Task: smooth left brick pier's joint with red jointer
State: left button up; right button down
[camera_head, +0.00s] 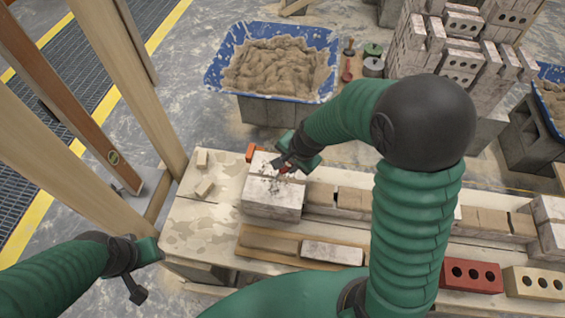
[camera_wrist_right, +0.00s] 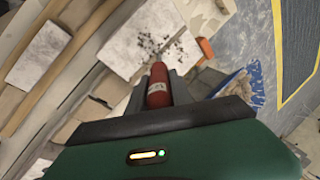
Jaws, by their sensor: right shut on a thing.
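The left brick pier (camera_head: 273,197) is a low block of whitish bricks at the left of the bench, with dark crumbs scattered on its top. In the right wrist view the pier's pale top (camera_wrist_right: 150,38) lies beyond the tool. My right gripper (camera_head: 287,163) is over the pier's back right part, shut on the red jointer. The jointer's red handle (camera_wrist_right: 158,88) shows between the fingers; its working tip is hard to make out, so contact with the joint cannot be told. My left gripper (camera_head: 137,288) hangs at the lower left, away from the pier; its jaws are unclear.
An orange block (camera_head: 251,153) is at the pier's back edge. A wooden tray (camera_head: 250,249) with bricks lies in front. A red holed brick (camera_head: 470,277) is at the right. A blue tub of mortar (camera_head: 274,66) stands behind. Wooden posts (camera_head: 90,100) rise at left.

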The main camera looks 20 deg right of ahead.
jog(key=shift+s+d+b, duration=2.3)
jog(key=shift+s+d, duration=0.3)
jog(key=shift+d, duration=1.2)
notch_tip(320, 180, up, 6)
jog(key=w+a+p, duration=0.2)
jog(key=a+p, duration=0.1)
jog(key=p, duration=0.4)
jog(key=shift+p, duration=0.4)
